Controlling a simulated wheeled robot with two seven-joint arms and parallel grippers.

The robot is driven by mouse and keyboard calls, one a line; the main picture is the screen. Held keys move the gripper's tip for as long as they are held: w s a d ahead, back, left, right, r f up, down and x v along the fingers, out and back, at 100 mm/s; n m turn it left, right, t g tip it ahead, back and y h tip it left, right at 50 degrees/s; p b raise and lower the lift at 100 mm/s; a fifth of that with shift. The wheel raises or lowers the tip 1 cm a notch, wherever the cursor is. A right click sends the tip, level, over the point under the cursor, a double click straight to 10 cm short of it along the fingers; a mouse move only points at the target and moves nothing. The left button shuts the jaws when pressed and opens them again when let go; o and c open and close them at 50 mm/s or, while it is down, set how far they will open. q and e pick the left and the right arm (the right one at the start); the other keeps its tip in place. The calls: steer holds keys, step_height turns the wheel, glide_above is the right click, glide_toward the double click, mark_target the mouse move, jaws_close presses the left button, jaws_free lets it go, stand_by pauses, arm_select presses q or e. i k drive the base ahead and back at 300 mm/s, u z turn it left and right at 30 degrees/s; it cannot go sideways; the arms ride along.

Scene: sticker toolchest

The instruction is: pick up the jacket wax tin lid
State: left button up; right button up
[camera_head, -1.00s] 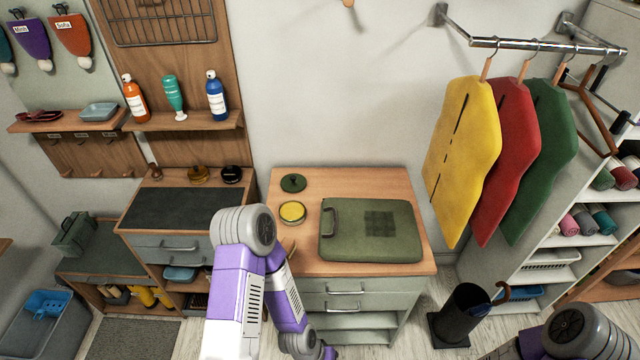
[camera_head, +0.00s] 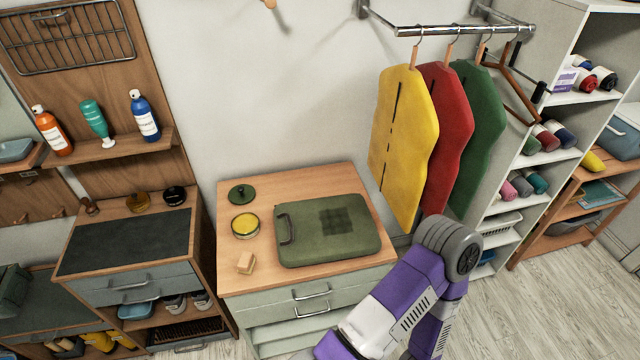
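The jacket wax tin lid (camera_head: 242,194) is a dark green disc with a small knob-like centre. It lies flat near the back left corner of the wooden top of the drawer cabinet (camera_head: 300,185). The open wax tin (camera_head: 245,226) with yellow wax stands just in front of it, apart from the lid. Neither gripper shows in the head view. A purple and white arm of mine, apparently the right one, rises at the lower right, well away from the lid.
A green case (camera_head: 330,232) with a handle lies right of the tin. Yellow, red and green jackets hang from a rail (camera_head: 460,30) to the right. The area around the lid is clear.

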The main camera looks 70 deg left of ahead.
mark_target(241, 194)
steer(key=z, duration=0.55)
steer(key=k, duration=1.85)
steer(key=u, duration=1.65)
